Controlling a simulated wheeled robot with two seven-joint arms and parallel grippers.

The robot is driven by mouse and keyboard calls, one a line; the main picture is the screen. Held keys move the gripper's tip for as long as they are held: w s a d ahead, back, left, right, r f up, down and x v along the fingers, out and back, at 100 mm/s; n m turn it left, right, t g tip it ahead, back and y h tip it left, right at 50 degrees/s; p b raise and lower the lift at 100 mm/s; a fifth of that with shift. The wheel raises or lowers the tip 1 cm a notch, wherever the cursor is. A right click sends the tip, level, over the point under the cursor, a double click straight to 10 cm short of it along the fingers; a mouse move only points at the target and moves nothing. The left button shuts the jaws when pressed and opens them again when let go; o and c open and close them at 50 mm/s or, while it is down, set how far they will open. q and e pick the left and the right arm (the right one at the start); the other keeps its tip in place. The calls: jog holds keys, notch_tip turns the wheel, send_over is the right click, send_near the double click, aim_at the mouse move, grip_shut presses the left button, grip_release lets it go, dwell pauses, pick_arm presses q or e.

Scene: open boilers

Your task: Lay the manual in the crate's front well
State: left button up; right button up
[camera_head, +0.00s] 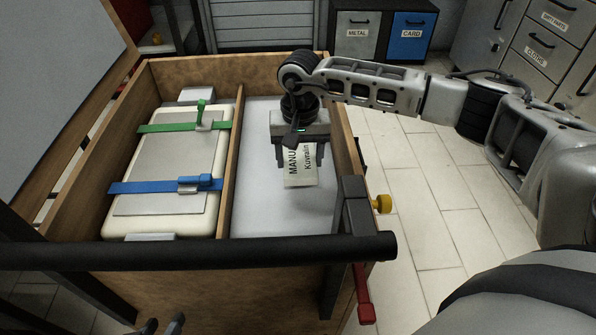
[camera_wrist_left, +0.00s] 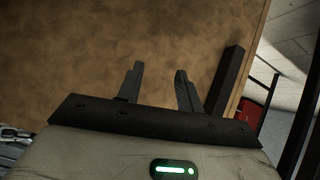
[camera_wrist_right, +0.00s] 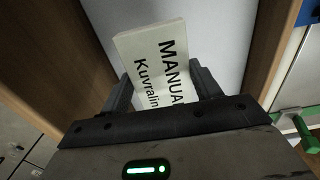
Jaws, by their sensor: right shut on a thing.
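The manual (camera_head: 300,168), a pale booklet with black lettering, is between the fingers of my right gripper (camera_head: 299,162). It also shows in the right wrist view (camera_wrist_right: 157,68), shut in the jaws. The gripper holds it over the crate's right-hand compartment, whose pale floor (camera_head: 262,200) looks bare. I cannot tell how high the manual is above that floor. The wooden crate (camera_head: 232,165) has a divider down its middle. My left gripper (camera_wrist_left: 159,72) is open and empty, facing a brown wooden surface; its fingertips show low in the head view (camera_head: 163,325).
A cream boiler (camera_head: 122,224) with a green strap (camera_head: 165,127) and a blue strap (camera_head: 150,188) fills the left compartment. A black bar (camera_head: 200,252) crosses the crate's near side. Tiled floor lies right.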

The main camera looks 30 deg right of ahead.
pick_arm(q)
jog(key=shift+w+d+r+b, duration=0.15)
jog(key=shift+r+b, duration=0.15)
jog(key=shift+b, duration=0.1)
pick_arm(e)
jog(key=shift+f, duration=2.4)
jog(key=shift+f, duration=0.15)
pick_arm(q)
jog(key=shift+r+t, duration=0.15)
jog(key=shift+t, duration=0.15)
pick_arm(e)
jog(key=o, duration=1)
jog(key=shift+o, duration=0.2)
